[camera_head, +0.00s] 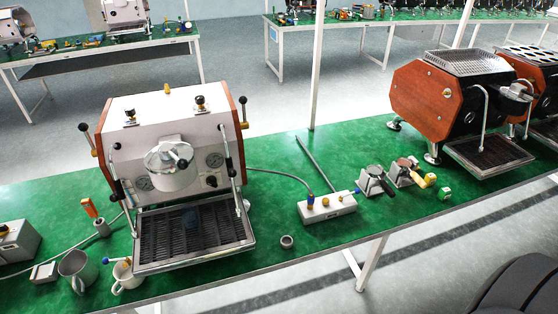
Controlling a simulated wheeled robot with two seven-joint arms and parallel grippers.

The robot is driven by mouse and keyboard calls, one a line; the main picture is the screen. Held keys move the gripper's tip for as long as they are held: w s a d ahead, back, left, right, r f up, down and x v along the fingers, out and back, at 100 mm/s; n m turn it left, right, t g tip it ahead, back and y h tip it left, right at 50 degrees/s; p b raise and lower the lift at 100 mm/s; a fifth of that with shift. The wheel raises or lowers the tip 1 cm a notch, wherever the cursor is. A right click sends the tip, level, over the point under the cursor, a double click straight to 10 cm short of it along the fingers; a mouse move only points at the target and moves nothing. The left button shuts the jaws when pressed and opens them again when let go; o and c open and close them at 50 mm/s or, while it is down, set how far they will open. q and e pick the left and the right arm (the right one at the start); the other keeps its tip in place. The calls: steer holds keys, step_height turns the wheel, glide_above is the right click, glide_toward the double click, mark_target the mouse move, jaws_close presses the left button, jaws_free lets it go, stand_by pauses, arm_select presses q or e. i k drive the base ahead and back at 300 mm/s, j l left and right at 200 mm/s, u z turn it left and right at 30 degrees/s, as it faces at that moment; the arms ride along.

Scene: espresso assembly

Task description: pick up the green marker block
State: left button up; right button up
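A small green block (445,193) with a pale face sits on the green table top (350,150), right of centre near the front edge. It is just right of a portafilter with a yellow handle (426,181), close to it; I cannot tell whether they touch. No gripper touches the block. Neither my left nor my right gripper shows in the head view.
A white espresso machine (168,110) stands at left and a wooden-sided one (437,98) behind the block at right. A dark-handled portafilter (375,180) and a white box with knobs (327,207) lie left of the block. A dark rounded shape fills the bottom right corner.

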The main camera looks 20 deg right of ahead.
mark_target(444, 193)
steer(key=z, duration=2.05)
steer(key=i+l, duration=0.8)
steer(key=l+u, duration=0.05)
